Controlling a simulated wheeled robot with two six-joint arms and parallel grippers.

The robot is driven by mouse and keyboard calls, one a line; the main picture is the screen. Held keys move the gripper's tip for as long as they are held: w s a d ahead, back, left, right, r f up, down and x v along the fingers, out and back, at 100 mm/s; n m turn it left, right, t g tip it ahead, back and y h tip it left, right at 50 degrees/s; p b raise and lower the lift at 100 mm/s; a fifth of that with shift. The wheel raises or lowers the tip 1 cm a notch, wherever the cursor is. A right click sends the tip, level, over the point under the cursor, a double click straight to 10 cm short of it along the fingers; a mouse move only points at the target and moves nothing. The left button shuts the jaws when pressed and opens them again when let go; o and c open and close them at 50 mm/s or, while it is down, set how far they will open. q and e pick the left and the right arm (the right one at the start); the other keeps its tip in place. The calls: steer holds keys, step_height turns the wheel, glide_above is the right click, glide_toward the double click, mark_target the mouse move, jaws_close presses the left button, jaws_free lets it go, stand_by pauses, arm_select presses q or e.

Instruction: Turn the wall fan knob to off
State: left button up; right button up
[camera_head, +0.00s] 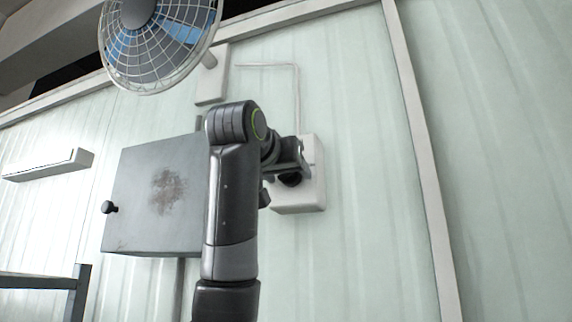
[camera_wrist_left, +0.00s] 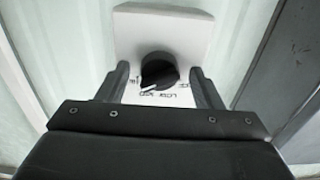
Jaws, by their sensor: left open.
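The black fan knob (camera_wrist_left: 159,72) sits on a white wall box with lettering around it; "LOW" and "MED" can be made out, partly unclear. A white pointer line on the knob points down and left in the left wrist view. The white box (camera_head: 312,190) also shows in the head view, with the knob (camera_head: 290,180) partly behind my gripper. My left gripper (camera_head: 286,172) is at the box; its fingers (camera_wrist_left: 162,85) stand open, one on each side of the knob with gaps. The wall fan (camera_head: 158,40) hangs at the upper left. My right gripper is not in view.
A grey metal cabinet (camera_head: 150,200) with a small black knob (camera_head: 109,207) is on the wall left of my arm. A white wall fixture (camera_head: 48,165) is further left. A thin conduit (camera_head: 298,95) runs up from the box. The wall to the right is bare.

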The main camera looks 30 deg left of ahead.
arm_select(q)
steer(key=shift+c, duration=0.3)
steer(key=c, duration=0.9)
steer(key=shift+d+r+n+b, duration=0.1)
steer(key=shift+n+b, duration=1.6)
steer(key=shift+n, duration=4.2)
steer(key=shift+r+n+b, duration=0.1)
steer(key=shift+n+b, duration=1.55)
steer(key=shift+n, duration=4.55)
